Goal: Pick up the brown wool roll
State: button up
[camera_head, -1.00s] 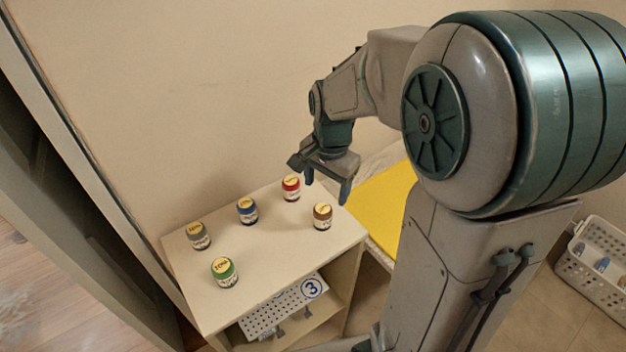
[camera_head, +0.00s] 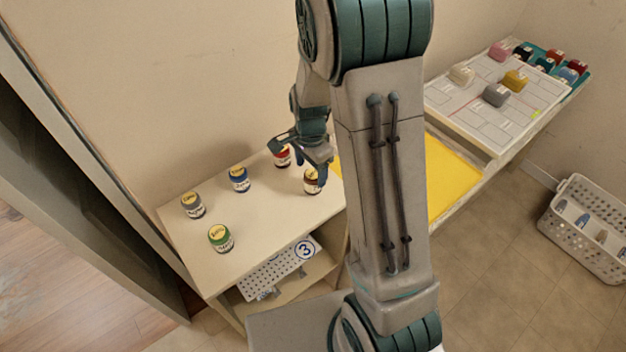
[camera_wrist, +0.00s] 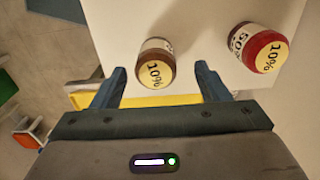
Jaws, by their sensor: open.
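The brown wool roll (camera_head: 311,183) stands upright near the right edge of the white shelf top (camera_head: 262,222). It has a yellow top label and is partly hidden by my gripper in the head view. My gripper (camera_head: 298,160) is open and empty, close to the roll. In the wrist view the brown roll (camera_wrist: 156,66) shows just ahead of the gap between my two open fingers (camera_wrist: 162,86), apart from both. The red roll (camera_head: 281,157) stands behind the brown one; it also shows in the wrist view (camera_wrist: 262,50), right of my right finger.
Blue (camera_head: 239,179), grey (camera_head: 193,205) and green (camera_head: 221,238) rolls stand to the left on the shelf top. A white perforated basket (camera_head: 278,268) sits below it. A yellow surface (camera_head: 452,180) and a table with coloured blocks (camera_head: 480,105) lie right. The wall is close behind.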

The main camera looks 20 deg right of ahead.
aim_at(313, 174)
jog(key=shift+s+d+f+p, duration=0.1)
jog(key=shift+f+p, duration=0.2)
jog(key=shift+f, duration=0.95)
jog(key=shift+s+d+f+p, duration=0.1)
jog(key=shift+f+p, duration=0.15)
jog(key=shift+f, duration=1)
jog(key=c, duration=1.1)
